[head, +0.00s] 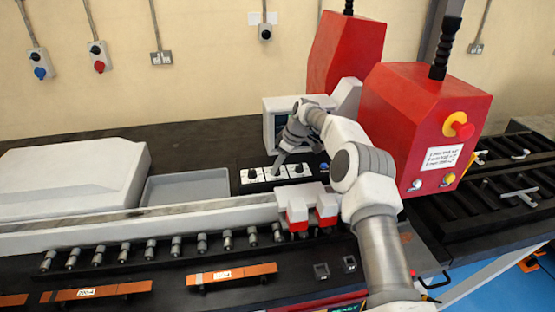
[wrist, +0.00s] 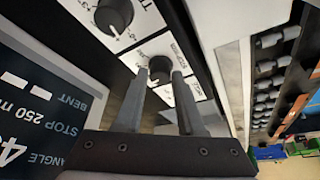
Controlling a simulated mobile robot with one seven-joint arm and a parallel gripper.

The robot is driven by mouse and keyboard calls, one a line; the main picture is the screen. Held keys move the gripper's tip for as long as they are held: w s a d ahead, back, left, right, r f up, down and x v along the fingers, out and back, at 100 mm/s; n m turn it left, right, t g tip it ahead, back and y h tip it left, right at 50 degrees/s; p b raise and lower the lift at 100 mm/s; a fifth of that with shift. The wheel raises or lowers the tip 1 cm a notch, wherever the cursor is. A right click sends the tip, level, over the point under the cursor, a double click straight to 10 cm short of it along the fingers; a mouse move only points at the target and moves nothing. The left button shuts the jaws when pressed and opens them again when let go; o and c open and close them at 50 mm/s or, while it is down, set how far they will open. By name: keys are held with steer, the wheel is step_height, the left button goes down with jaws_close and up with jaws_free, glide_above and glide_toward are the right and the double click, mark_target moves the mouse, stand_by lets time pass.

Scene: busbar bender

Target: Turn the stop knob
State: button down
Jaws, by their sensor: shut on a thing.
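A row of dark round knobs on white plates (head: 299,169) stands on the machine's black top in the head view. My gripper (head: 276,170) reaches down over this row from the right. In the wrist view, my gripper (wrist: 160,73) has its two fingers on either side of a black knob (wrist: 159,67) and is shut on it. Small print beside this knob is too blurred to read surely. Another knob (wrist: 113,16) with a printed scale is free at the upper left. A dark display (wrist: 40,110) beside the knobs shows the words STOP 250, ANGLE and BENT, upside down.
A red housing (head: 410,105) with a red mushroom button (head: 463,128) stands right of my arm. A second red housing (head: 345,50) is behind. A grey tray (head: 187,188) and a white cover (head: 70,175) lie left. A long pale bar (head: 150,224) runs in front.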

steer(key=shift+n+g+p, duration=0.3)
steer(key=shift+n+p, duration=0.35)
steer(key=shift+n, duration=0.05)
steer(key=shift+f+n+p, duration=0.1)
steer(key=shift+n+p, duration=0.3)
steer(key=c, duration=0.5)
jaws_free()
steer(key=shift+p+v, duration=0.4)
steer(key=shift+v, duration=8.3)
steer(key=shift+w+d, duration=0.1)
steer(key=shift+d, duration=0.05)
